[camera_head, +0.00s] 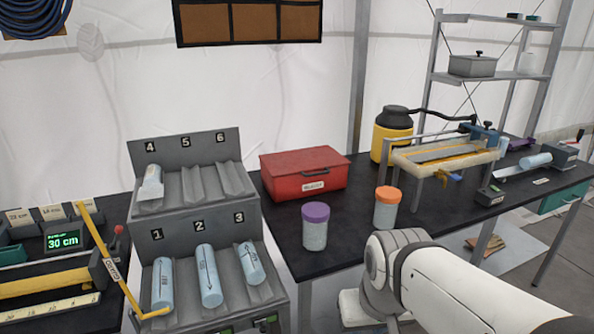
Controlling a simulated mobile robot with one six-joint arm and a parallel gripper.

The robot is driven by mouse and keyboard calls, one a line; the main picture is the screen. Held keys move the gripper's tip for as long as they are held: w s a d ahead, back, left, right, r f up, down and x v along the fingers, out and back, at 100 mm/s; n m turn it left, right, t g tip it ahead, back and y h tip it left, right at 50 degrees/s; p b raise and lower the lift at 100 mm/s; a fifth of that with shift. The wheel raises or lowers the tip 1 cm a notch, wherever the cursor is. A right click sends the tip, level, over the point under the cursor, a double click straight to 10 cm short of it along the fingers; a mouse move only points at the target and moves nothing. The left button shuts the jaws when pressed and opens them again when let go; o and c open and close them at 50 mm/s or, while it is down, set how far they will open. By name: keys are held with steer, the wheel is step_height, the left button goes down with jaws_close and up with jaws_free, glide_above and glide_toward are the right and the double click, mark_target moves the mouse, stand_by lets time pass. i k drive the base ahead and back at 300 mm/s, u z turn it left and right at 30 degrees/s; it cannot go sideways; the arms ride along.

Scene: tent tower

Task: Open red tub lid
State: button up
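The red tub (303,174) is a low red box with a lid and a white label on its front. It stands on the black table behind the two jars, and its lid looks shut. A dark handle shows on its front face, above the label. My white arm reaches in from the lower right corner, in front of the table. My gripper's fingers cannot be made out, so whether it is open or shut does not show.
A purple-lidded jar (315,227) and an orange-lidded jar (387,208) stand in front of the tub. A grey numbered rack (188,146) with several pale blue cylinders is to its left. A yellow canister (391,135) and a clamp rig stand to its right.

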mark_target(277, 165)
steer(key=i, duration=0.9)
steer(key=z, duration=0.05)
